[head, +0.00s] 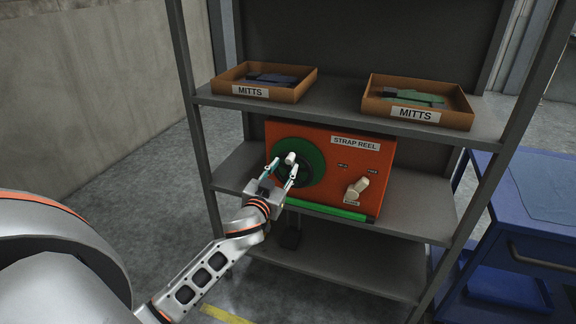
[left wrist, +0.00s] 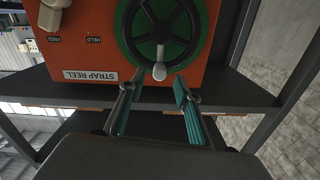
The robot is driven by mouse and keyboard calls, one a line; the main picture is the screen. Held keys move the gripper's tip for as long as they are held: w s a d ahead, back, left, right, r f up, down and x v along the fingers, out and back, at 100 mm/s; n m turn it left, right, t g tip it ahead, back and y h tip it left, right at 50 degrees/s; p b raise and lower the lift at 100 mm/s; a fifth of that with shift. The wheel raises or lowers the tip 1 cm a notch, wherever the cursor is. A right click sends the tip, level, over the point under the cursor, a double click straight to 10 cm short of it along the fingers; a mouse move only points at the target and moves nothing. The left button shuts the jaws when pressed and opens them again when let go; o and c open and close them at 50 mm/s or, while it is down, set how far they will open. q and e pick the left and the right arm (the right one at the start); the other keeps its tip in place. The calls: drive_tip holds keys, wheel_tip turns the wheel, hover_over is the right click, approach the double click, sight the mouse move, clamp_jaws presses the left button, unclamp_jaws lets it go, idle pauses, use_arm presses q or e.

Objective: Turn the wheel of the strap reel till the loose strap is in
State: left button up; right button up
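The orange strap reel (head: 330,150) stands on the middle shelf, and its labelled front also fills the left wrist view (left wrist: 85,58). Its wheel (head: 316,156) is green and dark, with spokes around a hub in the left wrist view (left wrist: 160,34). A pale handle knob (head: 290,158) sits on the wheel's rim, at the rim's lower part in the left wrist view (left wrist: 160,70). My left gripper (head: 281,168) is open, its fingertips (left wrist: 155,86) just short of the knob and either side of it. My right gripper is not in view.
A pale lever (head: 357,189) on the reel's front leans toward the right-hand of two small labels. Two MITTS boxes, left (head: 263,82) and right (head: 418,101), stand on the shelf above. A blue cabinet (head: 535,215) is at the right. A shelf post (head: 190,110) rises at left.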

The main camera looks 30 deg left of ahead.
use_arm(q)
drive_tip(key=shift+x, duration=1.3)
clamp_jaws()
drive_tip(key=shift+w, duration=0.1)
